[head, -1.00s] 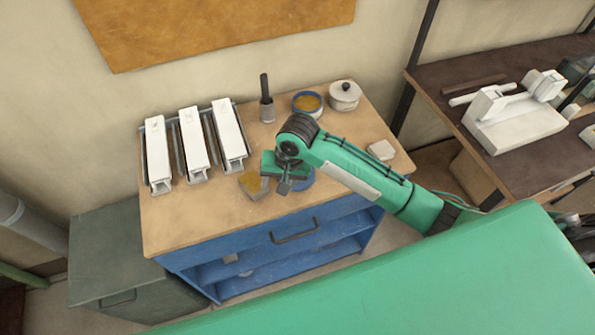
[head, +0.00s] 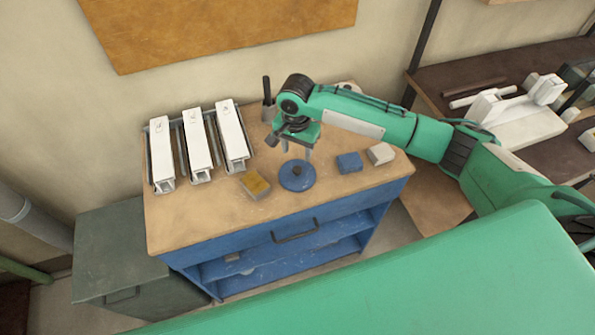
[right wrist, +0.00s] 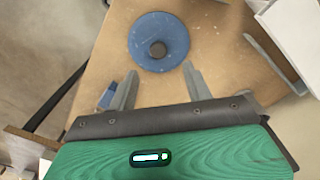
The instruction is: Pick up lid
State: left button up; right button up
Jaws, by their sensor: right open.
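The lid (head: 297,177) is a flat blue disc with a small knob at its middle. It lies on the wooden bench top near the front edge. It also shows whole in the right wrist view (right wrist: 176,28), with a dark round knob. My right gripper (head: 296,150) is above and just behind the lid, pointing down. In the right wrist view its two fingers (right wrist: 159,80) are apart with nothing between them, and the lid is beyond the tips. My left gripper is not in view.
A yellow-topped block (head: 255,184) lies left of the lid; a blue block (head: 349,162) and a pale block (head: 380,153) lie right. Several white clamped profiles (head: 196,150) stand at the left. A dark-handled tool (head: 266,90) stands behind. My arm hides much of the back right.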

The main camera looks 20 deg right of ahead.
aim_at(298, 169)
notch_tip(298, 169, down, 2)
jog(key=shift+f, duration=0.25)
jog(key=shift+f+p, duration=0.25)
jog(key=shift+p, duration=0.2)
notch_tip(298, 169, down, 4)
jog(key=shift+s+d+r+p, duration=0.1)
jog(key=shift+s+r+p, duration=0.1)
jog(key=shift+p, duration=0.65)
jog(key=shift+f, duration=0.55)
jog(key=c, duration=1)
